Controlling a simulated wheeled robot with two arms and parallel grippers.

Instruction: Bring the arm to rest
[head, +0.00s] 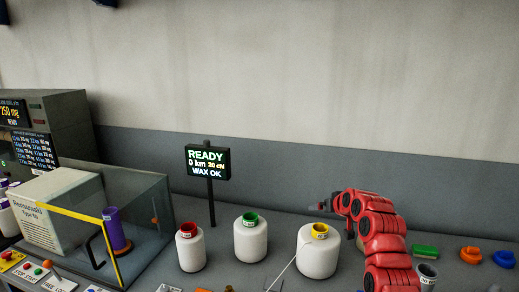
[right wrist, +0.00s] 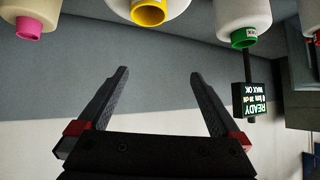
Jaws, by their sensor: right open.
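My right arm (head: 385,235), red and jointed, rises at the right of the head view and bends left at its top. My right gripper (head: 323,206) is above and behind the yellow-topped bobbin (head: 318,258). In the right wrist view my right gripper (right wrist: 158,72) shows two dark fingers spread wide with nothing between them. That view is upside down, and the yellow-topped bobbin (right wrist: 149,12) lies beyond the fingertips, apart from them. My left gripper is not in view.
A red-topped bobbin (head: 190,250) and a green-topped bobbin (head: 250,240) stand left of the yellow-topped one. A display (head: 207,162) on a post reads READY. A glass case (head: 140,215) stands at left. A pink-cored bobbin (right wrist: 28,28) shows in the wrist view.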

